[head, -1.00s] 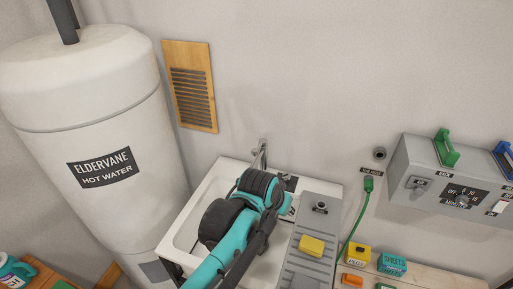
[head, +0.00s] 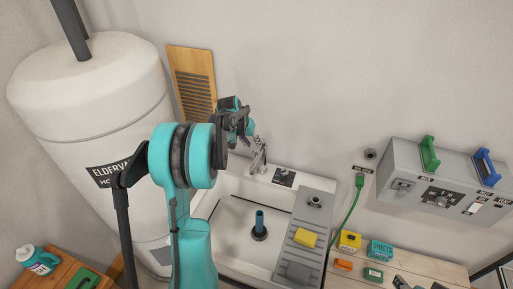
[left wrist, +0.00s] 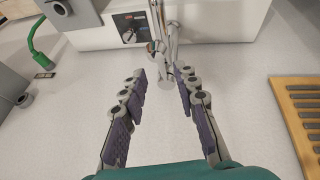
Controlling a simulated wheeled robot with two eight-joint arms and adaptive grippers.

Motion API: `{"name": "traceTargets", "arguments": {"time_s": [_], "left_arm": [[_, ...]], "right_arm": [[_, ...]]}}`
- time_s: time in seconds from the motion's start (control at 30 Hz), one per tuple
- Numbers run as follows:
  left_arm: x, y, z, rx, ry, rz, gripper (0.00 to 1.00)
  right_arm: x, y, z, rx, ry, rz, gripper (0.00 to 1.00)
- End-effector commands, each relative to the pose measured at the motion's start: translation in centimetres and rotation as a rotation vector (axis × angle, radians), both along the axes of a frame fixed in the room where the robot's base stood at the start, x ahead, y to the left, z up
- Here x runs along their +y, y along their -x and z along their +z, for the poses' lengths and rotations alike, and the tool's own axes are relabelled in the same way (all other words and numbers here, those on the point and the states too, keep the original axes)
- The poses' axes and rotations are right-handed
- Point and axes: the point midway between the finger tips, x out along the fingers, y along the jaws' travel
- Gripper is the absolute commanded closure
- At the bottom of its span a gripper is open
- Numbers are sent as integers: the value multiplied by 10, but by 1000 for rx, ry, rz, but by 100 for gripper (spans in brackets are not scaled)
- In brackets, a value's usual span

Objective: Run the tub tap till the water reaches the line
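The white tub (head: 322,176) stands against the wall. A dark line (head: 236,209) runs along its inner wall. A blue upright tube on a dark round base (head: 259,223) stands on its floor. I see no clear water surface. The metal tap (head: 260,160) is at the tub's back edge, and it also shows in the left wrist view (left wrist: 170,45). My left gripper (head: 250,143) is beside the tap at its upper left. In the left wrist view its fingers (left wrist: 161,73) are apart and empty, with the tap beyond the tips. Dark tips at the bottom right may be my right gripper (head: 418,284), mostly cut off.
A grey ribbed board (head: 306,222) with a yellow sponge (head: 305,238) covers the tub's right side. A grey switch box (head: 440,180) and green hose (head: 354,205) are at right.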

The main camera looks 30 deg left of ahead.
Motion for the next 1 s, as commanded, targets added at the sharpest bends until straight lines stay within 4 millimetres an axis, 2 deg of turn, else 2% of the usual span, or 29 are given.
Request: {"name": "traceTargets", "arguments": {"time_s": [0.1,0.3,0.67,0.7,0.8,1.0], "left_arm": [[-2,-10,-20,-1,-1,-1,70],[-3,-21,-44,-1,-1,-1,70],[-4,-24,-52,-1,-1,-1,70],[-4,-24,-52,-1,-1,-1,73],[-4,-24,-52,-1,-2,0,99],[-4,-23,-52,2,0,-1,100]], "right_arm": [[0,0,-2,0,0,0,44],[0,0,-4,0,0,0,44],[0,0,-4,0,0,0,44],[0,0,-4,0,0,0,44],[0,0,-4,0,0,0,44],[0,0,-4,0,0,0,44]]}}
